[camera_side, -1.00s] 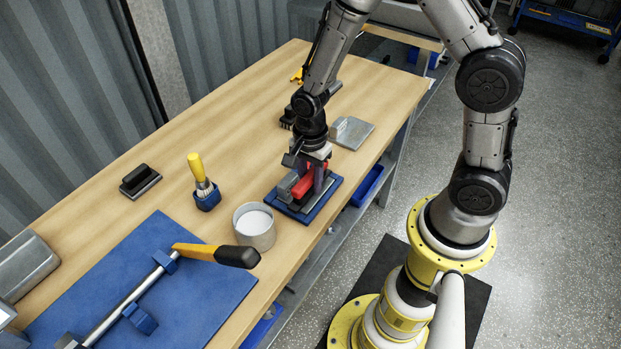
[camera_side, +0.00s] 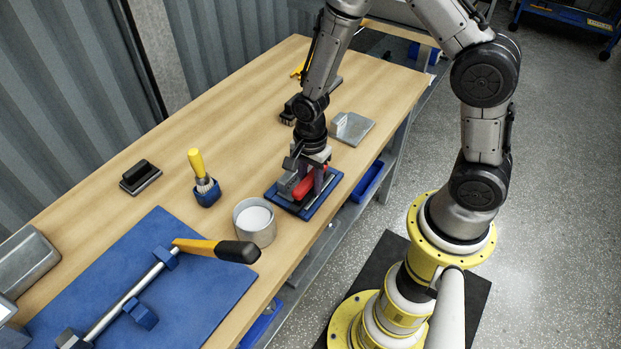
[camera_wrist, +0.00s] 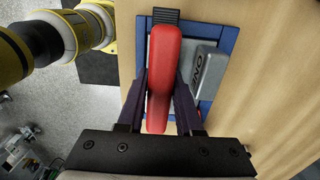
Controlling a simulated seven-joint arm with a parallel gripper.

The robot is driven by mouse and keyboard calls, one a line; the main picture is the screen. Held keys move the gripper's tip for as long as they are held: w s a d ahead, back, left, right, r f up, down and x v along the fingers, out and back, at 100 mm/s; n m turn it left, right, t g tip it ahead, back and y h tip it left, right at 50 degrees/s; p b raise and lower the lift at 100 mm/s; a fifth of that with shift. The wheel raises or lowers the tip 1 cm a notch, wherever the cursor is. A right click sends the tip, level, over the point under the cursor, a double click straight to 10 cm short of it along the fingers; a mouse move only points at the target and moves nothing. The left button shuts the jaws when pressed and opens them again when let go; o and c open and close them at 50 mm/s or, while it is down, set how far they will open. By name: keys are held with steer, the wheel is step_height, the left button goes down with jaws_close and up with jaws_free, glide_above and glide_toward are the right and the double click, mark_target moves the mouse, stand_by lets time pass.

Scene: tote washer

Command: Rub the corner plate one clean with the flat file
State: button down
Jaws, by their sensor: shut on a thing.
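My gripper (camera_wrist: 160,92) is shut on the red handle of the flat file (camera_wrist: 159,60). One finger lies on each side of the handle. The red handle also shows in the side view (camera_side: 303,187), low over the blue holder (camera_side: 309,213). A black ridged end (camera_wrist: 166,15) shows beyond the handle in the wrist view. Corner plate one (camera_wrist: 207,72) is grey metal with a raised, lettered block, and sits in the blue holder. The file lies over the plate, beside the block. The handle hides the file's working face, so contact with the plate cannot be told.
A white-filled cup (camera_side: 255,222) stands near the holder at the bench's front edge. A yellow-handled brush (camera_side: 200,175) stands in a blue stand. A second grey plate (camera_side: 352,129) lies behind my gripper. A blue mat (camera_side: 190,295) with a long tool is at front left.

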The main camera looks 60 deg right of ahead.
steer(key=shift+f, duration=0.5)
steer(key=shift+d, duration=2.05)
steer(key=shift+a, duration=2.1)
